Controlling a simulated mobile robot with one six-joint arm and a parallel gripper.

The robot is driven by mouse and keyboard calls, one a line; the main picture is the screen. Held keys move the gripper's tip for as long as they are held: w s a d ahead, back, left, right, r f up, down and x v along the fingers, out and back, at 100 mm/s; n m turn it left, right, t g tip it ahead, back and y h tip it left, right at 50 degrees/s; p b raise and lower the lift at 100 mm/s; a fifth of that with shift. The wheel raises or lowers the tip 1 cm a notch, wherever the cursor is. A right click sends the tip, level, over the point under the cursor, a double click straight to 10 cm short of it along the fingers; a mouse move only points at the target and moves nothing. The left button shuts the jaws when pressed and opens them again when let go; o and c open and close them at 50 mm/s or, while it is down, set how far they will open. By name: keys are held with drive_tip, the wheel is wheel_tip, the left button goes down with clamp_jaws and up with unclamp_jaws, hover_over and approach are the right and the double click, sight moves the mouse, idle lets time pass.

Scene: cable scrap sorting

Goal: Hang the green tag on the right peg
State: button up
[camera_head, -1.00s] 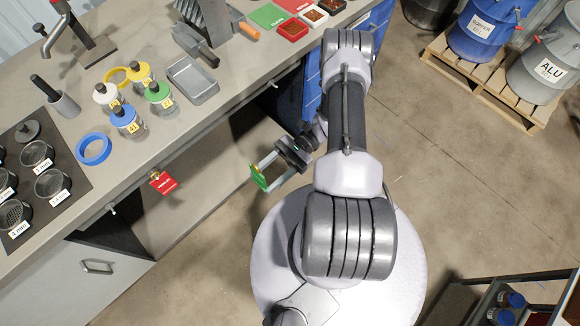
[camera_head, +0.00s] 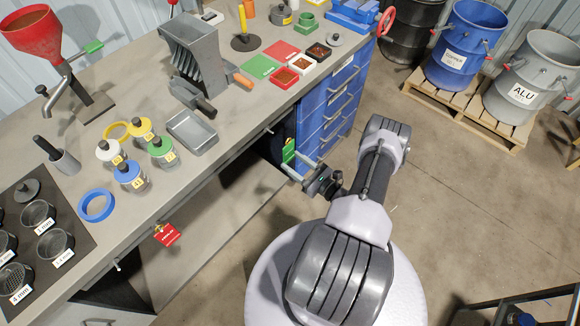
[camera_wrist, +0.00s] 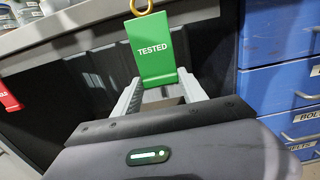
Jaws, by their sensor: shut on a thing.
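The green tag (camera_head: 289,150) is held upright in my gripper (camera_head: 296,168). In the wrist view the green tag (camera_wrist: 152,55) reads "TESTED" and stands between the two fingers of my gripper (camera_wrist: 158,88). A brass ring (camera_wrist: 141,8) tops it, partly cut off by the upper frame edge. The right peg (camera_head: 269,131) sticks out of the bench's front edge, up and left of the tag and apart from it. A red tag (camera_head: 167,234) hangs from a peg farther left; its edge also shows in the wrist view (camera_wrist: 8,97).
Another peg (camera_head: 117,265) is at the bench edge, lower left. The bench (camera_head: 226,123) carries jars, a tray and a funnel. Blue drawers (camera_head: 325,105) stand close right of my gripper. Drums on a pallet (camera_head: 470,110) are at the upper right. Open floor lies to the right.

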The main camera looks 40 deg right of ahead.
drive_tip(key=w+b, duration=0.1)
drive_tip(key=w, duration=0.5)
drive_tip(key=shift+w+a+f, duration=0.25)
drive_tip(key=shift+a+f, duration=0.05)
drive_tip(key=shift+a, duration=0.05)
drive_tip(key=shift+w, duration=0.35)
drive_tip(key=shift+c, duration=0.4)
drive_tip(key=shift+w+f+b, duration=0.15)
drive_tip(key=shift+w+b, duration=0.1)
drive_tip(key=shift+b, duration=0.15)
drive_tip(key=shift+c, duration=1.3)
drive_tip(key=shift+w+a+f+b, duration=0.1)
drive_tip(key=shift+w+f+b, duration=0.2)
drive_tip(key=shift+w+b, duration=0.25)
drive_tip(key=shift+c, duration=0.3)
drive_tip(key=shift+s, duration=0.1)
drive_tip(key=o, duration=1.6)
drive_tip(key=shift+f, duration=0.1)
drive_tip(key=shift+c, duration=0.2)
